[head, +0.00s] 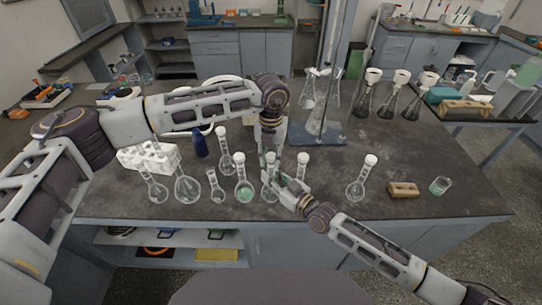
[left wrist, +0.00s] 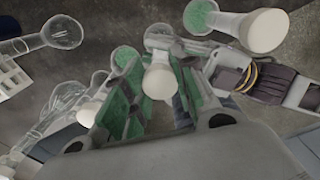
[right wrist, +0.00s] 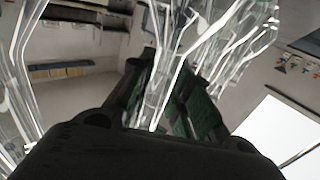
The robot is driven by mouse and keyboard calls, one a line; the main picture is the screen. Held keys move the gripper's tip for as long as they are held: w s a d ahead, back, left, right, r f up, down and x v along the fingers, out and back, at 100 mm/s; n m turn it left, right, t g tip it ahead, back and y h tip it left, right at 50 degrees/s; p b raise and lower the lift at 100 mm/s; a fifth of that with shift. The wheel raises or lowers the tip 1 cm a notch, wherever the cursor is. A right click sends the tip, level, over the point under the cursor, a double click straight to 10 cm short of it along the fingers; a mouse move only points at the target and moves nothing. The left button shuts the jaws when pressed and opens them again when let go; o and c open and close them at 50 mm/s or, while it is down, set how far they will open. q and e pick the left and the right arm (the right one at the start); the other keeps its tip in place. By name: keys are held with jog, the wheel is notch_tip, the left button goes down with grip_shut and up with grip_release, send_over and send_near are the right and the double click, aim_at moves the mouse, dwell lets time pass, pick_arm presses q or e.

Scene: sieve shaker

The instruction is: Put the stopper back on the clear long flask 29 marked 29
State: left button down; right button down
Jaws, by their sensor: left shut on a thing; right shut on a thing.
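My left gripper (head: 269,155) comes down from above over the row of flasks. It is shut on a white stopper, whose rounded end (left wrist: 159,80) shows between the green finger pads in the left wrist view. My right gripper (head: 285,190) reaches in low from the right and is shut on the neck of a clear flask (head: 268,193). In the right wrist view the clear glass neck (right wrist: 155,95) stands between the green pads. The two grippers are close together, left above right. Whether the stopper touches the flask mouth is hidden, and I cannot read the number 29.
A green-filled flask (head: 243,190) stands close to the left and a white-capped flask (head: 302,165) close to the right. Another capped flask (head: 358,188), a wooden block (head: 403,189) and a small beaker (head: 440,185) stand farther right. A white rack (head: 150,155) is at the left.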

pick_arm(q)
jog(key=m, duration=0.4)
jog(key=shift+m, duration=0.4)
jog(key=m, duration=0.4)
jog(key=shift+m, duration=0.4)
jog(key=m, duration=0.4)
jog(key=shift+f+m, duration=0.1)
jog(key=shift+m, duration=0.2)
jog(key=m, duration=0.4)
jog(key=shift+m, duration=0.4)
jog(key=c, duration=1.1)
grip_release()
jog(key=shift+c, duration=0.2)
jog(key=shift+r, duration=2.25)
jog(key=shift+c, duration=0.2)
